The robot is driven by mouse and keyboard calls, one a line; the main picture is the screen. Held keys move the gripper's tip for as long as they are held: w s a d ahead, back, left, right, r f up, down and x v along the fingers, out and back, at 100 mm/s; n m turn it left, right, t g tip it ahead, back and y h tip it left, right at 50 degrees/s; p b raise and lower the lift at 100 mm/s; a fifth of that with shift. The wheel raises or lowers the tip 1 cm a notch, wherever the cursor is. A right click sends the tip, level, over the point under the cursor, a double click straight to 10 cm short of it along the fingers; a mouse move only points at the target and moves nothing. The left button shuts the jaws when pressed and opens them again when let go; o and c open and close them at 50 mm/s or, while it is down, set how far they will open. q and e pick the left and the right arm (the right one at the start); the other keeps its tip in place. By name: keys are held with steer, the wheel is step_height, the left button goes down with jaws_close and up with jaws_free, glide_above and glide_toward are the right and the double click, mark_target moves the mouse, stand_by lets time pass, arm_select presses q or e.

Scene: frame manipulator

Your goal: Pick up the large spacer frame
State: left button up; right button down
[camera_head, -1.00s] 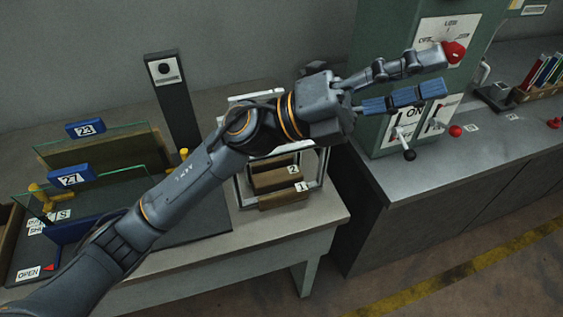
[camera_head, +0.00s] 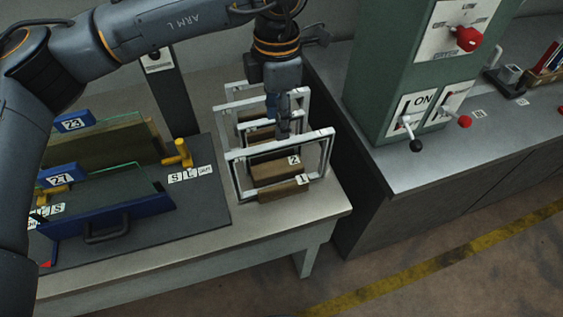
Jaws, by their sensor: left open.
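Several pale, rectangular spacer frames stand upright, one behind another, in a rack of wooden blocks (camera_head: 283,190) labelled 1 and 2 at the front. The front frame (camera_head: 245,153) shows most fully; the frame behind it (camera_head: 232,106) is partly hidden by my gripper. I cannot tell for certain which is the large one. My left gripper (camera_head: 280,132) points down over the rack, open, its fingertips just behind the front frame's top bar. I cannot tell whether they touch a frame.
A dark fixture board with a blue handled holder (camera_head: 115,222), glass panes and yellow clamps (camera_head: 180,155) lies to the left. A green machine (camera_head: 430,70) with levers and a red knob (camera_head: 466,39) stands on the right counter. The table's right front corner is clear.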

mark_target(279, 143)
arm_select(q)
step_height(279, 143, down, 3)
steer(key=shift+f, duration=0.1)
steer(key=shift+f+p, duration=0.55)
steer(key=shift+p, duration=0.3)
steer(key=f, duration=0.1)
steer(key=f+p, duration=0.1)
steer(key=f, duration=0.1)
steer(key=shift+w+f, duration=0.25)
steer(key=shift+w, duration=0.05)
steer(key=shift+f, duration=0.3)
steer(key=shift+d, duration=0.1)
jaws_close()
